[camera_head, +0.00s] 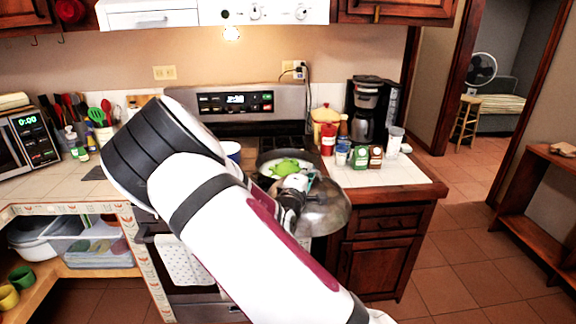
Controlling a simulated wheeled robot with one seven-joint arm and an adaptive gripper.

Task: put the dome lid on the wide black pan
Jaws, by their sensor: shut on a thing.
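The dome lid (327,208) is greyish and shiny. It is in front of the stove, near the left end of the right-hand counter. My gripper (297,190) is shut on the lid near its top; my arm hides the lid's left part and much of the grip. The wide black pan (263,158) is on the stove top, behind my gripper in the picture. A bright green item (287,167) shows in the pan. The lid is apart from the pan's visible far rim; my arm and gripper hide the pan's near side.
A blue-rimmed pot (232,150) is partly hidden left of the pan. Utensils and a microwave (30,140) stand at left.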

